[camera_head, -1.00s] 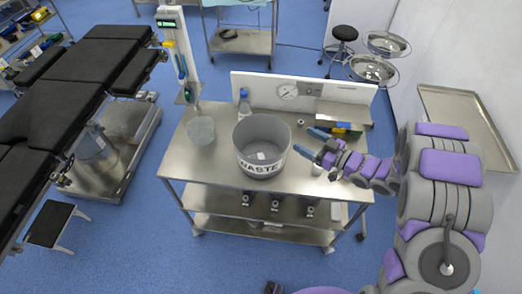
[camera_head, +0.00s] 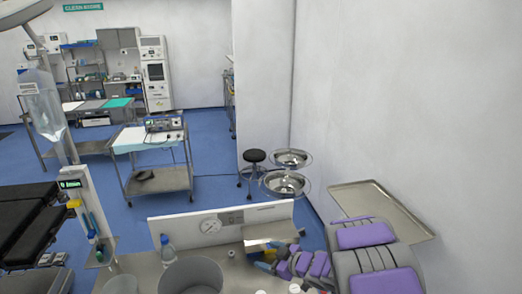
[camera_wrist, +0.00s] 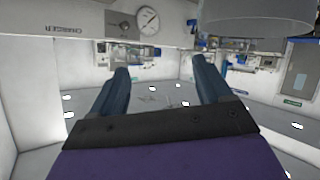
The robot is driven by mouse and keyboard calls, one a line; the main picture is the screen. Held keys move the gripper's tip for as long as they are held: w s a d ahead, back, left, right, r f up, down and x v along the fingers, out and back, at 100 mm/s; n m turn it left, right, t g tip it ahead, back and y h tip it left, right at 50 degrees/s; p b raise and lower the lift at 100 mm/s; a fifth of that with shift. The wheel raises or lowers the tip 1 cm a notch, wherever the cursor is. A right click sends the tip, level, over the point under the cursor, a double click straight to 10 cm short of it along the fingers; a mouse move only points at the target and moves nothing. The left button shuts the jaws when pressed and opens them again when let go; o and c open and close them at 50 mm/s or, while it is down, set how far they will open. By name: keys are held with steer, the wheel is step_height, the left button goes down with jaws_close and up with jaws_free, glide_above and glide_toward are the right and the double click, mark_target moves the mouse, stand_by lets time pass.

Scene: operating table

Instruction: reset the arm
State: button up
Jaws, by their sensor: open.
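My arm (camera_head: 375,262), purple and grey, reaches in from the lower right of the head view. My gripper (camera_head: 264,266) is over the right part of the steel cart, to the right of the grey bucket (camera_head: 190,276). Its blue fingers are small and partly lost against the things behind them. In the wrist view my gripper (camera_wrist: 162,78) has its two dark blue fingers spread well apart with nothing between them. The bucket's lower part is cut off by the head view's bottom edge.
A panel with a gauge (camera_head: 211,226) stands along the cart's back edge. A blue-capped bottle (camera_head: 167,248) stands left of the bucket. A wall-side steel tray (camera_head: 402,212) is close behind my arm. Two steel basins (camera_head: 286,183) and a black stool (camera_head: 254,157) stand beyond.

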steer(key=d+r+m+t+h+b, duration=0.1)
steer(key=d+r+m+h, duration=0.2)
steer(key=d, duration=0.4)
steer(key=d+r+m+t+h, duration=0.1)
steer(key=d+r+m+h, duration=0.15)
steer(key=d+h, duration=0.4)
steer(key=s+d+r+m+g+h+b, duration=0.1)
steer(key=s+d+r+m+g+h, duration=0.2)
steer(key=s+d, duration=0.5)
steer(key=s+a+m+g, duration=0.1)
steer(key=s+a+g, duration=0.2)
steer(key=s, duration=0.9)
steer(key=s+a+m+g+y+b, duration=0.1)
steer(key=s+a+m+g, duration=0.1)
steer(key=s, duration=1)
steer(key=s+a+m+g+y+b, duration=0.1)
steer(key=s+a+g, duration=0.3)
steer(key=s, duration=0.9)
steer(key=shift+a+r, duration=0.3)
